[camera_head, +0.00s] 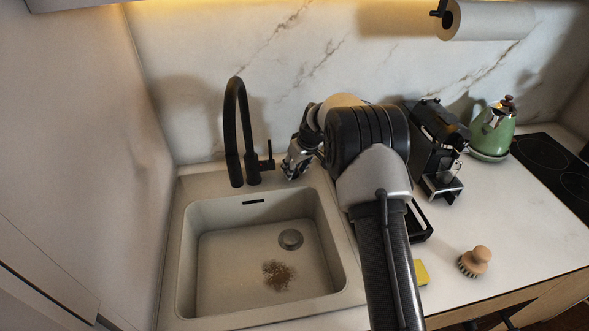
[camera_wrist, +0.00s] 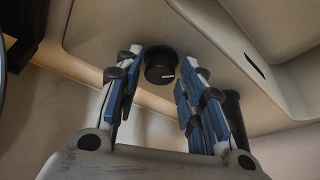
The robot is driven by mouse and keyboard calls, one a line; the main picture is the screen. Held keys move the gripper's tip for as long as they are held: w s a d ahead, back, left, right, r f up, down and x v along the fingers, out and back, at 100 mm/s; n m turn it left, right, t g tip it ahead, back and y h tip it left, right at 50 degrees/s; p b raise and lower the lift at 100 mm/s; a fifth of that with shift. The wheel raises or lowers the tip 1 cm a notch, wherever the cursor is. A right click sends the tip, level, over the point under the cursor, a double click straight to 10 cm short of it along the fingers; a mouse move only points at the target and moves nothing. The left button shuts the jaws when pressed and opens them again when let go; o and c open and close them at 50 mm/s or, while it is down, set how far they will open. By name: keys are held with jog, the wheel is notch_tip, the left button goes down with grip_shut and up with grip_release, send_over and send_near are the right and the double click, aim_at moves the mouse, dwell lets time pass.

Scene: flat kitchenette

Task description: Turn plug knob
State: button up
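The plug knob (camera_wrist: 160,68) is a round black knob with a small white mark, on the sink's pale rim in the wrist view. My gripper (camera_wrist: 162,58) is open, with one fingertip on each side of the knob. The fingers look apart from the knob's sides, with a narrow gap at each. In the head view my gripper (camera_head: 291,172) points down at the rim right of the tap, and the knob is hidden there. The sink (camera_head: 205,215) has a round drain plug (camera_head: 290,239) in its floor.
A black tap (camera_head: 237,135) with a side lever (camera_head: 268,162) stands just left of my gripper. A coffee machine (camera_head: 438,140), a green kettle (camera_head: 493,130), a brush (camera_head: 475,261) and a yellow sponge (camera_head: 421,272) are on the right. Brown crumbs (camera_head: 278,275) lie in the basin.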

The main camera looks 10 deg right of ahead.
jog(key=shift+f, duration=0.1)
jog(key=shift+c, duration=0.2)
jog(key=c, duration=0.7)
jog(key=shift+w+n, duration=0.1)
jog(key=shift+n, duration=0.2)
jog(key=shift+d+f+n+y+b, duration=0.1)
jog(key=shift+n+y+b, duration=0.2)
jog(key=shift+n+b, duration=0.25)
jog(key=shift+w+n+g+y+b, duration=0.1)
jog(key=shift+n+g+y+b, duration=0.25)
jog(key=shift+n, duration=0.7)
jog(key=shift+n+g+y+p, duration=0.4)
jog(key=shift+n+g, duration=0.15)
jog(key=shift+n, duration=1.25)
